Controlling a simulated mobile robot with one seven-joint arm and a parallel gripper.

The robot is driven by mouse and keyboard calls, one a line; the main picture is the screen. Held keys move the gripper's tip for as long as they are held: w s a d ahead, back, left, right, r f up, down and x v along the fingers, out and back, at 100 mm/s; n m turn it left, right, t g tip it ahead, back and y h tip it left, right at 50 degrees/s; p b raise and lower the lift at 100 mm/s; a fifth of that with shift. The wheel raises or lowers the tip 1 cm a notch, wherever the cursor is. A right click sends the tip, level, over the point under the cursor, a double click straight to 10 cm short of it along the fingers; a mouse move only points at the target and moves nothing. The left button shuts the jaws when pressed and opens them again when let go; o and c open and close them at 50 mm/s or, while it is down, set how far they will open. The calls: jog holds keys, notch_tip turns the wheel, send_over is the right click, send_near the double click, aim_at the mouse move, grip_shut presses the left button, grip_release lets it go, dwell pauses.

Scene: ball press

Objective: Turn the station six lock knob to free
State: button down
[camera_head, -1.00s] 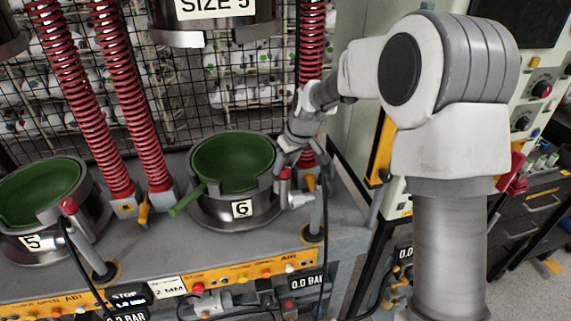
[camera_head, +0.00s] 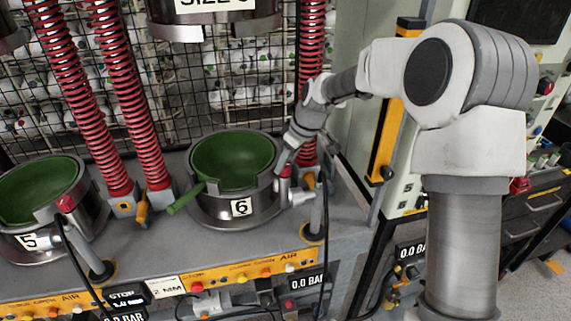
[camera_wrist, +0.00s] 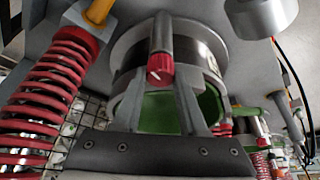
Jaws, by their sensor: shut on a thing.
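The station six bowl (camera_head: 232,160) is green in a metal ring with a "6" label (camera_head: 240,207). The red lock knob (camera_head: 285,171) stands at the bowl's right side. It shows in the wrist view (camera_wrist: 160,69) as a red cap with a small white mark on its face, on a metal post. My gripper (camera_head: 283,160) reaches down to it from the upper right. In the wrist view its two grey fingers (camera_wrist: 161,76) converge on the knob from both sides, and it is shut on it. Any free or locked lettering is not legible.
Station five's bowl (camera_head: 38,190) is at the left with its own red-topped post (camera_head: 66,204). Red springs (camera_head: 142,130) rise beside the bowls, and one stands close to my gripper in the wrist view (camera_wrist: 45,95). A green handle (camera_head: 186,199) sticks out left of station six.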

jog(key=shift+w+n+g+y, duration=0.1)
jog(key=shift+n+g+y, duration=0.25)
jog(key=shift+n, duration=0.85)
jog(key=shift+c, duration=2.2)
grip_release()
jog(key=v, duration=1.2)
jog(key=shift+b, duration=0.45)
